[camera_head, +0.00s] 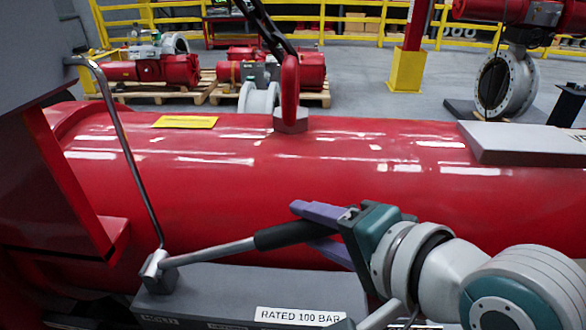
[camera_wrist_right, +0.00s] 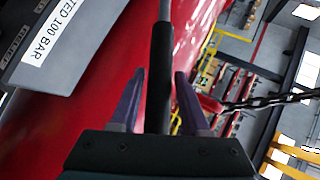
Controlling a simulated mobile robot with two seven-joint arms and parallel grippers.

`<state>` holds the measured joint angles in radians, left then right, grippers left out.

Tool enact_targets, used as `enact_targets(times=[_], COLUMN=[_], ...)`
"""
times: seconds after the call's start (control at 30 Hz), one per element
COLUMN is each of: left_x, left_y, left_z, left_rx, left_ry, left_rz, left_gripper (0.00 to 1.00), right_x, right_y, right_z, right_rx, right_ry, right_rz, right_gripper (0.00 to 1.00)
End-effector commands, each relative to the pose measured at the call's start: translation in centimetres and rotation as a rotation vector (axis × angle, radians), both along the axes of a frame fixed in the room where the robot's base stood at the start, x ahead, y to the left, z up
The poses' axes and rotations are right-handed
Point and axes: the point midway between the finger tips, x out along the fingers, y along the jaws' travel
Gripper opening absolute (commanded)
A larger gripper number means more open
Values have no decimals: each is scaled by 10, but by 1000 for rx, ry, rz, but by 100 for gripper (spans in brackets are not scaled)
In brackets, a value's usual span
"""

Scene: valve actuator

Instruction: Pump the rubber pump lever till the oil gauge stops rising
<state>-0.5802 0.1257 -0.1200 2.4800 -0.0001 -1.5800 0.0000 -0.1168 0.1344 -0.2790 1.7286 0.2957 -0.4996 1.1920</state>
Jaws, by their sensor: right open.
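The pump lever is a grey metal rod with a black rubber grip (camera_head: 290,234). In the head view it slopes gently up to the right from a pivot (camera_head: 160,268) on a grey pump box (camera_head: 235,288) labelled "RATED 100 BAR". My right gripper (camera_head: 314,228) is open, with its purple fingers on either side of the grip's end. The right wrist view shows the grip (camera_wrist_right: 160,80) between the two fingers, with a gap on each side. I cannot make out an oil gauge. My left gripper is out of view.
A large red cylinder (camera_head: 350,160) lies behind the lever, with a red lifting ring (camera_head: 290,85) on top. A bent metal pipe (camera_head: 125,145) rises at the left from near the pivot. Red actuators on pallets and yellow railings stand farther back.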

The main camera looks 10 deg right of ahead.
Motion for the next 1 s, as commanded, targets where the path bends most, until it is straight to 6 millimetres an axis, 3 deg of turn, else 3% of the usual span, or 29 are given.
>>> enact_targets(times=[0.5, 1.0], left_x=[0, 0], left_y=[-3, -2], left_z=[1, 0], left_rx=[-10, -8], left_ry=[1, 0], left_rz=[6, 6], left_gripper=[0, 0], right_x=[-68, -77], right_y=[-29, -33], right_z=[38, 43], right_rx=[-1, -17], right_ry=[0, 1], right_rz=[0, 8], right_gripper=[46, 46])
